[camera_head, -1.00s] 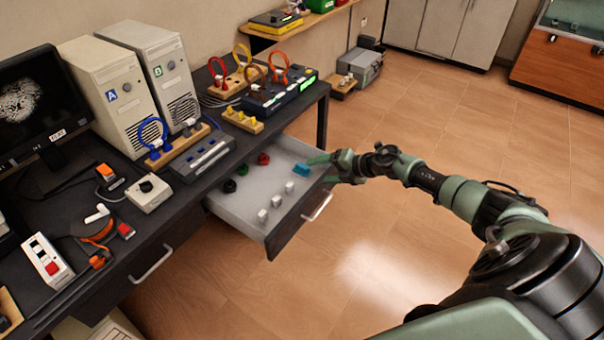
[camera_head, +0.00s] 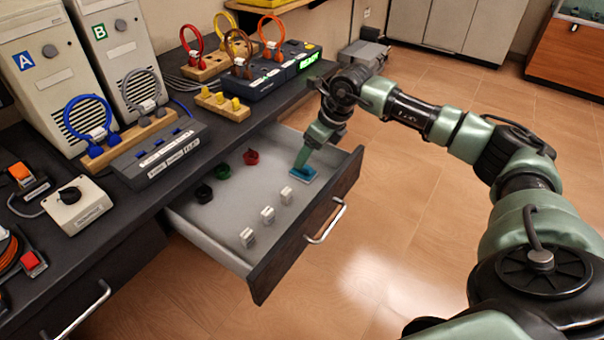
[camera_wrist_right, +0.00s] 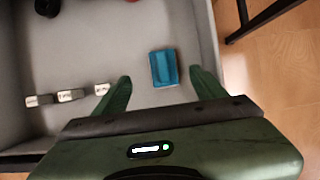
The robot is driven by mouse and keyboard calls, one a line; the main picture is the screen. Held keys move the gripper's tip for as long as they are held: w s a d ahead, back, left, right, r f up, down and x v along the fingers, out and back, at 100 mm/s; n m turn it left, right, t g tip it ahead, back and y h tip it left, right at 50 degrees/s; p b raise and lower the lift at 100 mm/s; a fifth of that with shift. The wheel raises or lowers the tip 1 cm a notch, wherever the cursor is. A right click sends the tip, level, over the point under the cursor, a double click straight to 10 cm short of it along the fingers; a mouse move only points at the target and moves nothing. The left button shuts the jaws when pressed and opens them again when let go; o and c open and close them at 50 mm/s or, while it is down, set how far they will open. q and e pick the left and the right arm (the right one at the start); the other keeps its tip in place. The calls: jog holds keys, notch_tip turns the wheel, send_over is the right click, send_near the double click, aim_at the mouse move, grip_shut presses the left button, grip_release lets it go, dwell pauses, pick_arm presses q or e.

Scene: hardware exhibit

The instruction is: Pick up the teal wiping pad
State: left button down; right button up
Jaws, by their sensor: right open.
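The teal wiping pad (camera_head: 303,174) lies flat on the floor of the open drawer (camera_head: 245,212), toward its right end. It also shows in the right wrist view (camera_wrist_right: 164,68), a small block with a raised grip. My right gripper (camera_head: 302,158) points down over the pad. In the wrist view the open fingers (camera_wrist_right: 160,82) are apart, with the pad just ahead of and between their tips, nearer the right finger. Nothing is held. My left gripper is not in view.
In the drawer are three white labelled blocks (camera_head: 268,215) near the front and black, green and red round pieces (camera_head: 222,171) behind. The drawer's walls surround the pad. The desk above holds two computer towers (camera_head: 115,55) and ring-handled devices (camera_head: 268,75).

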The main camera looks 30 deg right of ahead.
aim_at(303, 170)
jog(key=x, duration=0.7)
jog(key=shift+w+d+f, duration=0.1)
jog(key=shift+d+f, duration=0.1)
jog(key=shift+f, duration=0.1)
jog(key=c, duration=1.4)
